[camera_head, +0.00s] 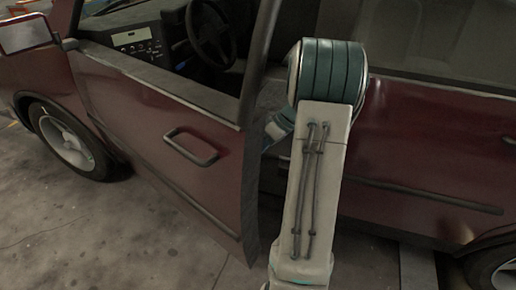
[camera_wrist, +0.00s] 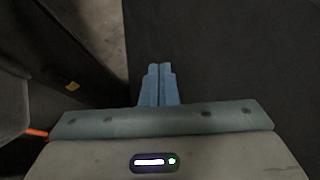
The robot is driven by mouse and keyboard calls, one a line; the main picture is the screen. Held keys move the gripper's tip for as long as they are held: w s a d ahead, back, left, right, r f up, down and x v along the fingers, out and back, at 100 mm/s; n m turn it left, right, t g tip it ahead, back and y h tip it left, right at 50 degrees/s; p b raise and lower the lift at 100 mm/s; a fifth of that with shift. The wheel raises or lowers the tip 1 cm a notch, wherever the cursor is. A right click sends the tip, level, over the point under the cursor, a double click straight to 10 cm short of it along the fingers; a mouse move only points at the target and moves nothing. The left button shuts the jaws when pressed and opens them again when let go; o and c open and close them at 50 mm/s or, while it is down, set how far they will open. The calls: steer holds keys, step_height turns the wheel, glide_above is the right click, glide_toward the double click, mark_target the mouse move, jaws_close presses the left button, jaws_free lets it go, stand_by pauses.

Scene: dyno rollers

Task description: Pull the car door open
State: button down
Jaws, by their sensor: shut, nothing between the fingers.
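The dark red car door (camera_head: 150,140) stands ajar in the head view, swung out from the car body (camera_head: 420,150). Its looped handle (camera_head: 192,146) is on the outer face, left of my arm. My arm reaches past the door's rear edge, and its far end is hidden behind the door and my own links. In the wrist view my gripper (camera_wrist: 159,68) has its two blue fingers together with nothing between them. Dark surfaces lie around it; I cannot tell whether it touches the door.
A steering wheel (camera_head: 211,34) and dashboard (camera_head: 138,42) show through the door window. The side mirror (camera_head: 25,34) and front wheel (camera_head: 66,138) are at the left. Grey concrete floor (camera_head: 90,235) in front of the door is clear.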

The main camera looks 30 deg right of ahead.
mark_target(239, 172)
steer(key=shift+a+f, duration=0.85)
steer(key=shift+a, duration=0.4)
steer(key=shift+a+f, duration=0.85)
steer(key=shift+a, duration=0.4)
steer(key=shift+a+f, duration=0.85)
steer(key=shift+a, duration=0.4)
